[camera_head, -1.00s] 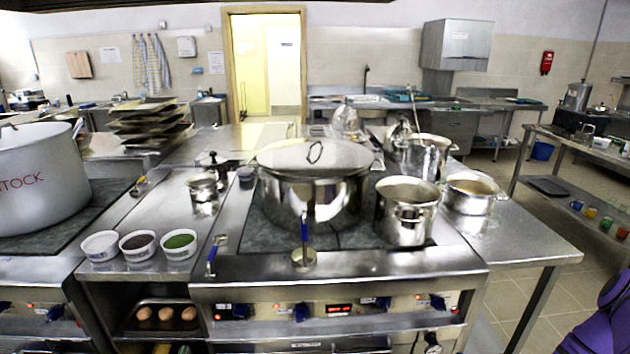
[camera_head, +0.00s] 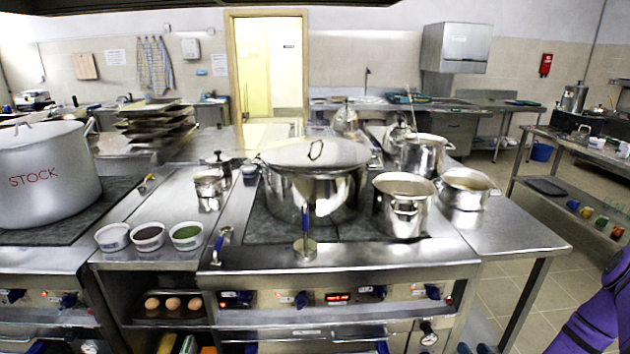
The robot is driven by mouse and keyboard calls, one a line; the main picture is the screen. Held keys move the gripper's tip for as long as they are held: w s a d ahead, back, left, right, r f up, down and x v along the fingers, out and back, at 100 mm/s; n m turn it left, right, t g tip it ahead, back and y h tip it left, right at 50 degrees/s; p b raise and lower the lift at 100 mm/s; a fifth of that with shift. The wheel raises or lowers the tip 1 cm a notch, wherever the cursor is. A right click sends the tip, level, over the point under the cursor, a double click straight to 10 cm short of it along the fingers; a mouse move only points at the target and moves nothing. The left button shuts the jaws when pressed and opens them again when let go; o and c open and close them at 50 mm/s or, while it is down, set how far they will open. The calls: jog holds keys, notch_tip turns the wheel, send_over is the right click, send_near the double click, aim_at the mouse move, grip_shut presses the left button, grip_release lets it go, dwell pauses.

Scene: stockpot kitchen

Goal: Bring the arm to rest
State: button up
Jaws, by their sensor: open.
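My gripper is outside the head view. Only a purple part of my own arm shows at the lower right edge, away from the stove and the pots. The large lidded pot (camera_head: 312,196) stands on the stove with its lid on. A blue-handled ladle (camera_head: 305,240) is at the stove's front edge, in front of the pot. The big grey pot marked STOCK (camera_head: 50,178) stands on the left hob.
Two open pots (camera_head: 403,208) and (camera_head: 466,190) stand right of the lidded pot. Three small bowls (camera_head: 149,238) line the counter's front left. A shelf rack (camera_head: 570,180) stands at the right. The tiled floor (camera_head: 520,285) between rack and stove is clear.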

jog(key=w+d+r+n+g, duration=0.1)
jog(key=w+r+n+g, duration=0.3)
jog(key=r, duration=0.6)
jog(key=w+d+r+n+g, duration=0.1)
jog(key=w+r, duration=0.5)
jog(key=r, duration=0.3)
jog(key=s+a+r+g+h, duration=0.1)
jog(key=a+r+g, duration=0.1)
jog(key=r, duration=0.9)
jog(key=s+a+r+g+h, duration=0.1)
jog(key=a+r+h, duration=0.1)
jog(key=r, duration=0.8)
jog(key=s+a+r+m+g, duration=0.1)
jog(key=s+a+r, duration=0.3)
jog(key=s+r, duration=0.25)
jog(key=s+a+r+m+g, duration=0.1)
jog(key=s+a+r, duration=0.2)
jog(key=s+r, duration=0.4)
jog(key=s+a+r, duration=0.2)
jog(key=s, duration=0.5)
jog(key=s+a+r+g, duration=0.1)
jog(key=s+a+r, duration=0.1)
jog(key=s, duration=0.5)
jog(key=s+a+r+m+y, duration=0.1)
jog(key=s+a+r, duration=0.2)
jog(key=s, duration=0.4)
jog(key=shift+a+g, duration=0.4)
jog(key=shift+a, duration=0.15)
jog(key=shift+r, duration=0.1)
